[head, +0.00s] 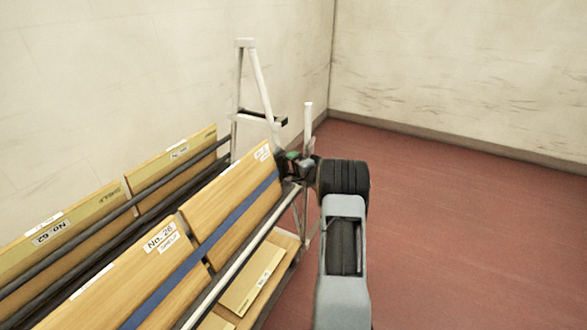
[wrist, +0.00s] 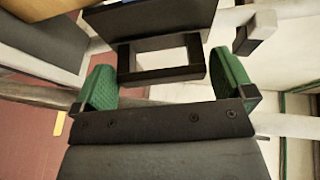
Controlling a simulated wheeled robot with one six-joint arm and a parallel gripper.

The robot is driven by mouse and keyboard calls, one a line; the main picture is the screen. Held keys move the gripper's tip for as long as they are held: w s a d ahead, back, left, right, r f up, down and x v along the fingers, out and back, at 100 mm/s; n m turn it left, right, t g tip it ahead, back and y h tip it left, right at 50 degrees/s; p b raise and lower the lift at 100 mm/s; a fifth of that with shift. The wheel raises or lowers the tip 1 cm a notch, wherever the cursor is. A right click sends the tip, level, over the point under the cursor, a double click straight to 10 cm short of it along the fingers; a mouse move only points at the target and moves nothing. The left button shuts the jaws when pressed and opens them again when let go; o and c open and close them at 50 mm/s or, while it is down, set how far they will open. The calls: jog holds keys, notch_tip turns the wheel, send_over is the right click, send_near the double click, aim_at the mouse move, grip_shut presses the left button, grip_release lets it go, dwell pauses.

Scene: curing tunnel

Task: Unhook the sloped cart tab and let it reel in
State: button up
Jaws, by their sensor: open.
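The sloped cart (head: 225,215) carries wooden boards, with a blue strap (head: 215,240) running along its near face up to its far end. My gripper (head: 297,160) is at that far end, small and partly hidden by my own arm. In the wrist view my gripper (wrist: 166,75) is open, its green pads standing on both sides of a black rectangular frame (wrist: 195,58) with an open middle, which looks like the tab. The hook behind the tab cannot be made out.
A white A-shaped frame (head: 258,80) and a short white post (head: 308,118) rise at the cart's far end. Walls close in behind; the red floor (head: 450,220) at right is clear.

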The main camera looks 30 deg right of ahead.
jog(key=shift+w, duration=0.45)
jog(key=shift+c, duration=0.5)
jog(key=c, duration=0.9)
jog(key=shift+a+f, duration=0.15)
jog(key=shift+a, duration=0.05)
